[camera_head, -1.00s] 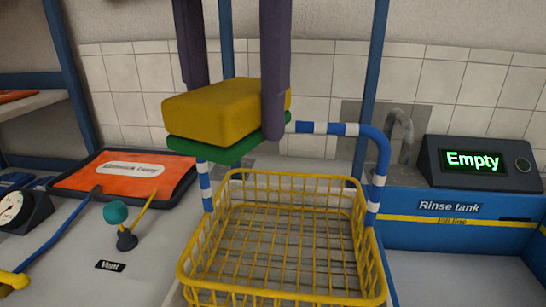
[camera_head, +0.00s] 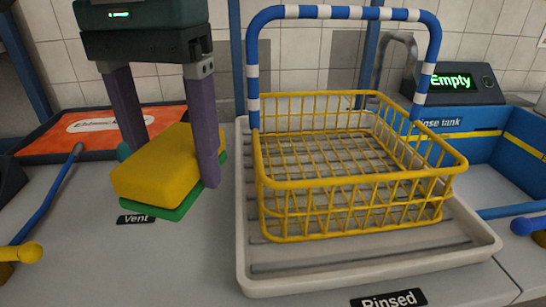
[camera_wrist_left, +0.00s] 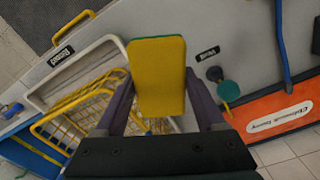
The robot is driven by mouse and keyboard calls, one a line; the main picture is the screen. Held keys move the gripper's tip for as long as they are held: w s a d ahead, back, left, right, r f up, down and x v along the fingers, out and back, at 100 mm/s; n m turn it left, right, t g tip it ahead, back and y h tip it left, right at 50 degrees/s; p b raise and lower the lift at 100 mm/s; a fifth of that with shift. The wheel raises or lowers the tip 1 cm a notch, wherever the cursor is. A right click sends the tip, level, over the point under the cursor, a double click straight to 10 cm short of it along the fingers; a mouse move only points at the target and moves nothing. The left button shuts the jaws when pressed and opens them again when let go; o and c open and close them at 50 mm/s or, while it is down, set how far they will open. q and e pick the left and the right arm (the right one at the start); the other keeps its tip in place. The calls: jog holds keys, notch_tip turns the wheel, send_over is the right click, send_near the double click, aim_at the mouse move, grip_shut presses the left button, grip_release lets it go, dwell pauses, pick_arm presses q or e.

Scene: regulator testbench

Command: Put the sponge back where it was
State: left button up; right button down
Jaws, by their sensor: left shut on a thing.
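The sponge (camera_head: 160,168) is a yellow block with a green layer underneath. My left gripper (camera_head: 172,180) is shut on it, with one purple finger on each side. In the head view the sponge hangs to the left of the basket, in front of the orange mat and just behind the Vent label. It seems to be above the counter, but I cannot tell how high. In the left wrist view the sponge (camera_wrist_left: 158,75) sticks out between the fingers (camera_wrist_left: 165,105). The spot where it was before is not marked in any view. My right gripper is not in view.
A yellow wire basket (camera_head: 350,184) with a blue and white handle stands empty on a white drain tray (camera_head: 375,258) labelled Rinsed. The rinse tank (camera_head: 450,150) with an Empty display is at right. An orange mat (camera_head: 90,132) lies at back left. Blue hoses cross both sides.

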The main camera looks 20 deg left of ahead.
aim_at(170, 146)
pick_arm(q)
notch_tip(170, 146, down, 9)
jog(key=shift+f+b, duration=0.1)
jog(key=shift+b, duration=0.2)
jog(key=shift+a, duration=0.1)
jog(key=shift+f, duration=0.2)
jog(key=o, duration=0.9)
jog(key=shift+r, duration=0.1)
jog(key=shift+r, duration=0.35)
notch_tip(170, 146, up, 12)
jog(key=shift+f+p, duration=0.15)
jog(key=shift+p, duration=0.45)
